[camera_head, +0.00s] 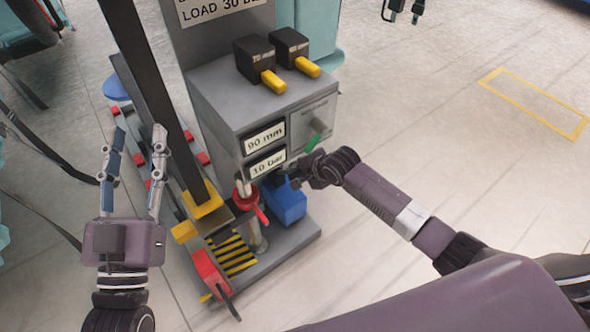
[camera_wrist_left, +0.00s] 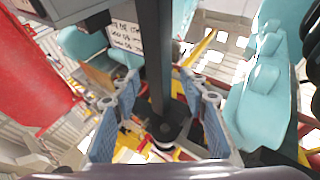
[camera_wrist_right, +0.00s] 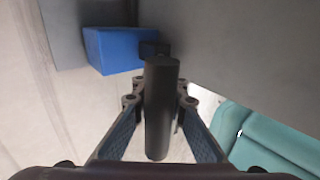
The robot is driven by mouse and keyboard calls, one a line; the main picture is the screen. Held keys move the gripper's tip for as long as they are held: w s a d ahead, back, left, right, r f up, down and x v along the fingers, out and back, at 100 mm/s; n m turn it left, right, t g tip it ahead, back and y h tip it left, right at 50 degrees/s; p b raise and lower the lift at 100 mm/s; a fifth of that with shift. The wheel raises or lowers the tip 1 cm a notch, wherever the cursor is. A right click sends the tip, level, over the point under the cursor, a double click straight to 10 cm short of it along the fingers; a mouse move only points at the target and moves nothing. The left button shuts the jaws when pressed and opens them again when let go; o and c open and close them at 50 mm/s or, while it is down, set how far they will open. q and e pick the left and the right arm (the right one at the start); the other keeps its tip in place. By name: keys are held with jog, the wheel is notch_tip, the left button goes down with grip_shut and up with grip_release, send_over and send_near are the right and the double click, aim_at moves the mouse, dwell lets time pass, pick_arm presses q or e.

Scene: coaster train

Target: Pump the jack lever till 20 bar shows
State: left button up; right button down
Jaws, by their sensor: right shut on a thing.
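The grey jack console (camera_head: 228,95) carries two small displays. The upper display (camera_head: 265,138) reads 90 mm. The lower display (camera_head: 266,163) appears to read 10 bar, in small print. My right gripper (camera_head: 298,178) is at the console's lower front, shut on the black lever handle (camera_wrist_right: 161,105). In the head view the gripper mostly hides the lever. In the right wrist view the handle lies between the two fingers, with a blue block (camera_wrist_right: 110,48) behind it. My left gripper (camera_head: 135,150) is open and empty, left of the dark upright post (camera_head: 150,90).
Two black boxes with yellow levers (camera_head: 272,80) sit on the console top. A blue block (camera_head: 285,203) and a red-handled part (camera_head: 250,200) are low on the base. A red block (camera_head: 210,272) is at the base's front. Open floor (camera_head: 450,120) lies to the right.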

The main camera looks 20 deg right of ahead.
jog(key=shift+s+p, duration=0.1)
jog(key=shift+p, duration=0.45)
pick_arm(q)
notch_tip(320, 180, down, 13)
jog(key=a+g+y+p, duration=0.2)
jog(key=g, duration=0.5)
pick_arm(e)
jog(key=shift+s+f, duration=0.1)
pick_arm(q)
jog(key=s+a+f+g+y+p, duration=0.1)
jog(key=s+a+f+g+y, duration=0.1)
jog(key=s+f+g, duration=0.4)
notch_tip(320, 180, down, 5)
jog(key=shift+s+a+r+n, duration=0.25)
jog(key=shift+s+a, duration=0.3)
jog(key=shift+s, duration=0.3)
pick_arm(e)
jog(key=shift+s+d+f, duration=0.15)
jog(key=shift+s+f, duration=0.35)
jog(key=shift+f, duration=0.15)
jog(key=c, duration=2)
grip_release()
jog(key=shift+c, duration=0.2)
jog(key=shift+o, duration=0.7)
jog(key=shift+w+r, duration=0.1)
jog(key=shift+r, duration=0.05)
